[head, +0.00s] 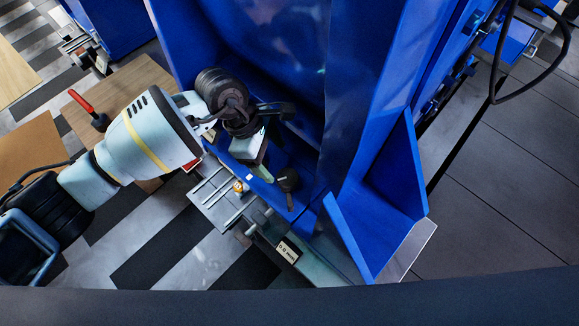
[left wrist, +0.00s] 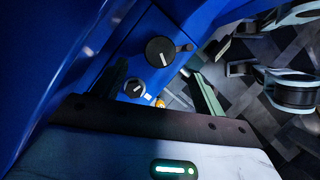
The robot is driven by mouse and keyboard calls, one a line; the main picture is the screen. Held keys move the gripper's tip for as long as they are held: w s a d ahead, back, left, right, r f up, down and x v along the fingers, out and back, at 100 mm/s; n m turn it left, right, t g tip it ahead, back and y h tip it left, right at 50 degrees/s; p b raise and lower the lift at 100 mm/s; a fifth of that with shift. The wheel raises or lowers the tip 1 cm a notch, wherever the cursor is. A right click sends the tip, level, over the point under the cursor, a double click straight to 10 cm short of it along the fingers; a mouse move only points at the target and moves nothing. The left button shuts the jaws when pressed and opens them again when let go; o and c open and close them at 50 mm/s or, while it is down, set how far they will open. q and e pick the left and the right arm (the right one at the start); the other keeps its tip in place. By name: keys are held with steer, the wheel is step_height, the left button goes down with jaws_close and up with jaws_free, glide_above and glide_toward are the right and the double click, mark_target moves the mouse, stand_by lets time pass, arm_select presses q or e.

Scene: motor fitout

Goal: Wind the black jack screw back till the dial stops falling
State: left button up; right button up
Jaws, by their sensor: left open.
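A black round knob (head: 288,180) with a small side handle sits on the blue frame. It looks like the jack screw, and it also shows in the left wrist view (left wrist: 160,51) with a pale line on its face. A smaller dark knob (left wrist: 135,88) with a white pointer is beside it. A small pale plate with dark marks (head: 287,251), perhaps the dial, is on the front edge; its reading is too small to tell. My left gripper (head: 272,143) is open and empty above the knob. In the wrist view its fingers (left wrist: 158,72) stand either side, apart from it.
A tall blue housing (head: 270,50) rises behind the gripper, and a blue bracket (head: 375,215) stands to the right. A metal rail assembly (head: 215,195) lies below the gripper. A red-handled tool (head: 82,103) is on a wooden top at left.

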mark_target(287, 177)
arm_select(q)
steer(key=b+x, duration=0.2)
steer(key=x, duration=0.5)
steer(key=shift+s, duration=0.1)
steer(key=shift+d+f, duration=0.2)
steer(key=shift+f, duration=0.2)
arm_select(e)
step_height(287, 177, down, 2)
steer(key=shift+a+f, duration=0.1)
steer(key=shift+f, duration=0.05)
arm_select(q)
steer(key=c, duration=1)
steer(key=shift+r, duration=0.1)
arm_select(e)
steer(key=shift+s, duration=0.55)
